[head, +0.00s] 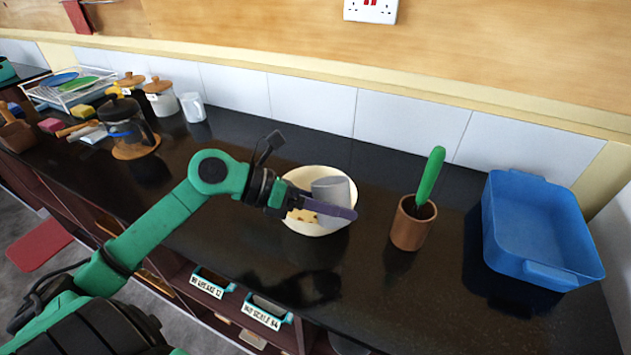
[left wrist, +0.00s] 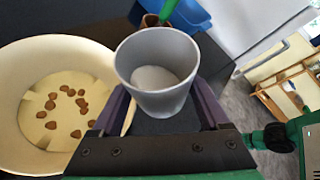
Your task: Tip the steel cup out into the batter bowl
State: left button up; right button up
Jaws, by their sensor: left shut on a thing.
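My left gripper (head: 335,208) is shut on the grey steel cup (head: 328,188), with a dark purple finger on each side of it. In the left wrist view the cup (left wrist: 157,75) shows its open mouth; its inside is grey with a paler round bottom, and I see no loose pieces in it. The cream batter bowl (head: 312,172) stands on the counter behind and below the cup. In the left wrist view the bowl (left wrist: 20,75) lies left of the cup, with several brown pieces (left wrist: 65,105) on a pale bottom. My right gripper is not in view.
On the black counter (head: 220,135), a brown pot with a green-handled tool (head: 411,225) stands right of the bowl, and a blue tub (head: 535,228) farther right. A coffee press (head: 125,125), canisters (head: 160,97), a white mug (head: 192,107) and a dish rack (head: 68,90) stand left.

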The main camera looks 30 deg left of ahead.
pick_arm(q)
jog(key=shift+w+a+r+n+p, duration=0.2)
jog(key=shift+w+r+n+p, duration=0.1)
jog(key=shift+w+r+p, duration=0.25)
jog(key=shift+s+a+r+h+p, duration=0.1)
jog(key=shift+a+h+p, duration=0.1)
jog(key=shift+h+p, duration=0.2)
jog(key=shift+s+a+f+n, duration=0.1)
jog(key=shift+f+n, duration=0.2)
jog(key=shift+w+f, duration=0.1)
jog(key=shift+w, duration=0.1)
jog(key=shift+s+n+g, duration=0.15)
jog(key=shift+n+g, duration=0.15)
jog(key=shift+w+f+h, duration=0.15)
jog(key=shift+w+h, duration=0.05)
jog(key=shift+h, duration=0.2)
jog(key=shift+s+p, duration=0.15)
jog(key=shift+p, duration=0.3)
jog(key=shift+r+n, duration=0.2)
jog(key=shift+n, duration=0.2)
